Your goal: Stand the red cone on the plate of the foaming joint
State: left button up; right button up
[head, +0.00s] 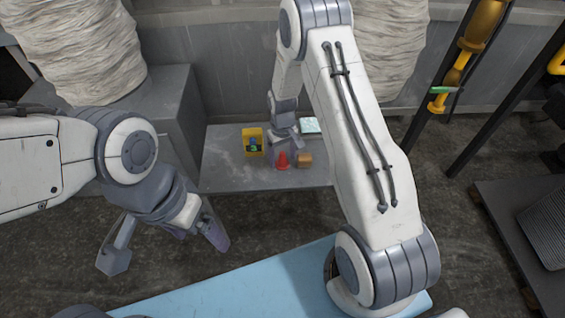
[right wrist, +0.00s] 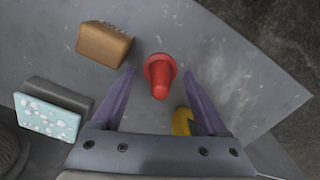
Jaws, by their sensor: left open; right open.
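The red cone (head: 282,161) stands on a small grey table, and in the right wrist view the cone (right wrist: 160,75) appears between my right fingertips. My right gripper (right wrist: 159,80) is open, above or around the cone; I cannot tell whether it touches. In the head view my right gripper (head: 288,145) is just behind the cone. A pale blue, white-spotted panel (right wrist: 48,117) on a grey block, perhaps the foaming joint's picture, lies left in the wrist view; it also shows in the head view (head: 309,125). My left gripper (head: 166,250) is open and empty, away from the table.
A brown block (head: 305,160) is right of the cone. The grey table's (head: 225,180) front left is bare.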

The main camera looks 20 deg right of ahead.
jog(key=shift+f, duration=0.45)
grip_shut()
jog(key=shift+r, duration=0.1)
